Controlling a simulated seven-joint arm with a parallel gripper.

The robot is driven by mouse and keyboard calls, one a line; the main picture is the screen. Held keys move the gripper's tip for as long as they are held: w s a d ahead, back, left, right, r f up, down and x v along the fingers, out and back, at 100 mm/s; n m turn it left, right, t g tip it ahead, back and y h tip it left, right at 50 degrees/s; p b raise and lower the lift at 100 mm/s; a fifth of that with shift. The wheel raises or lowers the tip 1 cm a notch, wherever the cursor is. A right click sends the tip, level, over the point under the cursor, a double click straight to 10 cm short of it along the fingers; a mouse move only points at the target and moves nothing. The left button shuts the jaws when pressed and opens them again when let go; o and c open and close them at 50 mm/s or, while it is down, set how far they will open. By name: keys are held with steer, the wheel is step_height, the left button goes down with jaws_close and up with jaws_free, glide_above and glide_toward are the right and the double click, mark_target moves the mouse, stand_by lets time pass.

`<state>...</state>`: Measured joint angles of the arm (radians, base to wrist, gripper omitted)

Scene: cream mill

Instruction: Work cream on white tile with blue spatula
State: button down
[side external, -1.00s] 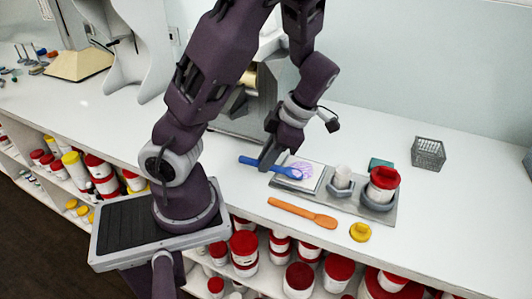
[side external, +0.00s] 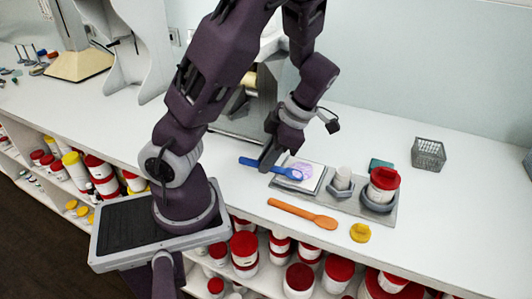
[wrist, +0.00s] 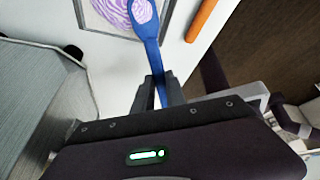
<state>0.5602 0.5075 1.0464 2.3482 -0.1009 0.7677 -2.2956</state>
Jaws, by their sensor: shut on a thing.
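My gripper (side external: 268,160) is shut on the handle of the blue spatula (side external: 285,172). The spatula's head lies over the near left part of the white tile (side external: 313,183). A swirled patch of pale purple cream (side external: 302,171) is spread on the tile. In the wrist view the blue spatula (wrist: 152,47) runs up from between my gripper's fingers (wrist: 158,88), with purple cream on its head. The cream patch (wrist: 107,10) on the tile is cut off by the top edge there. Whether the head touches the tile is unclear.
An orange spatula (side external: 302,213) and a yellow lid (side external: 360,232) lie in front of the grey tray (side external: 372,216). A wire basket (side external: 428,153) stands at the back right. A grey machine (side external: 240,118) stands behind my gripper.

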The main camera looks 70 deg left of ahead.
steer(key=shift+w+a, duration=0.3)
steer(key=shift+a, duration=0.75)
steer(key=shift+w+a, duration=0.25)
steer(key=shift+a, duration=0.8)
steer(key=shift+s+d, duration=0.25)
steer(key=shift+d, duration=0.85)
stand_by(1.0)
steer(key=shift+r, duration=0.1)
step_height(320, 180, up, 6)
steer(key=shift+f, duration=0.1)
stand_by(0.5)
stand_by(0.9)
steer(key=shift+a+f, duration=0.15)
steer(key=shift+f, duration=1.05)
steer(key=shift+a+f, duration=0.1)
steer(key=shift+f, duration=1.05)
steer(key=shift+f, duration=0.6)
